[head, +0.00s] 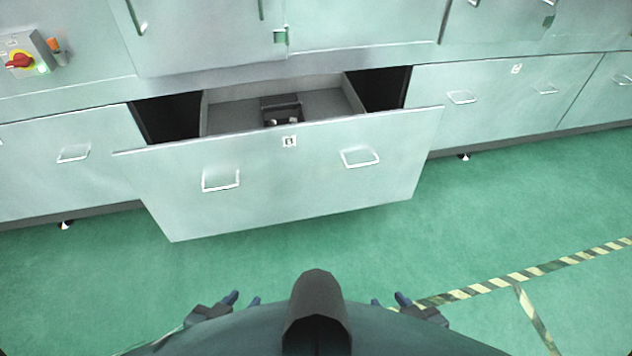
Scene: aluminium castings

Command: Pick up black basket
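A small black basket (281,101) sits inside the open drawer (222,112), near the middle. Its lower part is hidden behind the drawer front (270,180). Something pale shows in or at the basket, too small to tell. My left gripper (245,298) is at the bottom of the head view, left of centre, with its fingertips apart and nothing between them. My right gripper (389,300) is at the bottom, right of centre, also apart and empty. Both are well away from the basket, on the near side of the drawer front.
The drawer front has two handles (221,181) and juts out from the pale green cabinet (500,90). A panel with a red switch (20,61) is at the upper left. The green floor is clear, with striped tape (515,277) at right.

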